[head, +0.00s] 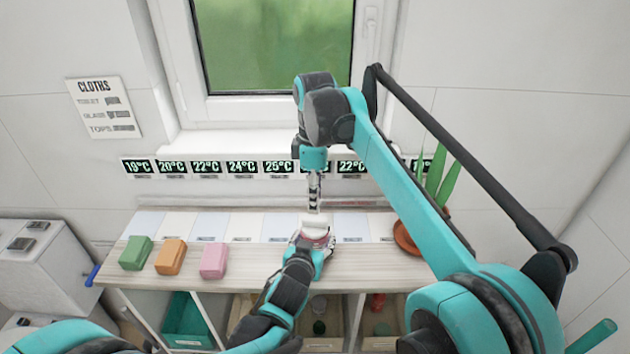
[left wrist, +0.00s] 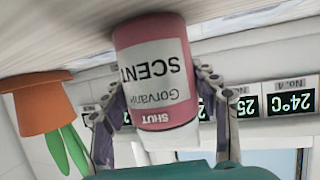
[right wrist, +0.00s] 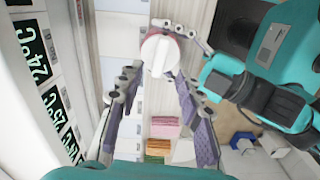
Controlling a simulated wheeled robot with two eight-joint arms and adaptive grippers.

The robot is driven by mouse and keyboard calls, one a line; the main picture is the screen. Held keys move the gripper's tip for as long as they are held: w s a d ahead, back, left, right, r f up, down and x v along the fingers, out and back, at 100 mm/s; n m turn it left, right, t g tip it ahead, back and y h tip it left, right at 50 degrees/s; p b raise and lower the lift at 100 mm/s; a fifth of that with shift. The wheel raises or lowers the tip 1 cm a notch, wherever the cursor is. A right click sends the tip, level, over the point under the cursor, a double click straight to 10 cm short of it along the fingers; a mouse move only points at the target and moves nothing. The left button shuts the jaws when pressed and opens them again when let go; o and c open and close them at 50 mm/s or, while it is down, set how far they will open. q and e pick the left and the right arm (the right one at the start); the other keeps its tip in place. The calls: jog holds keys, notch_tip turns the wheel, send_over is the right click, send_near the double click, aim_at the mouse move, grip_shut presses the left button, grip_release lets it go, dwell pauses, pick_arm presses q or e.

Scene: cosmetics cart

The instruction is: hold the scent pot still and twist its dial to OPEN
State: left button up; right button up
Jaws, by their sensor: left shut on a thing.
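The scent pot (head: 318,241) is pink with a white label and stands on the wooden counter top. In the left wrist view it appears upside down (left wrist: 155,60), with SHUT on the pink band beside its white dial (left wrist: 172,142). My left gripper (left wrist: 160,88) is shut on the pot's body, one finger on each side. My right gripper (head: 314,203) points straight down just above the dial. In the right wrist view, its fingers are spread, with the round white dial (right wrist: 158,53) and its raised bar just beyond their tips. I see no grip on the dial.
Green (head: 135,253), orange (head: 170,257) and pink (head: 214,260) blocks stand to the left on the counter (head: 180,285). A plant pot (head: 406,238) stands close on the right. Temperature displays (head: 240,167) line the back wall. Open bins sit below the counter.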

aim_at(315, 219)
notch_tip(315, 219, up, 6)
jog(key=shift+f, duration=0.25)
pick_arm(q)
jog(key=o, duration=1.5)
jog(key=shift+o, duration=0.2)
jog(key=shift+s, duration=0.1)
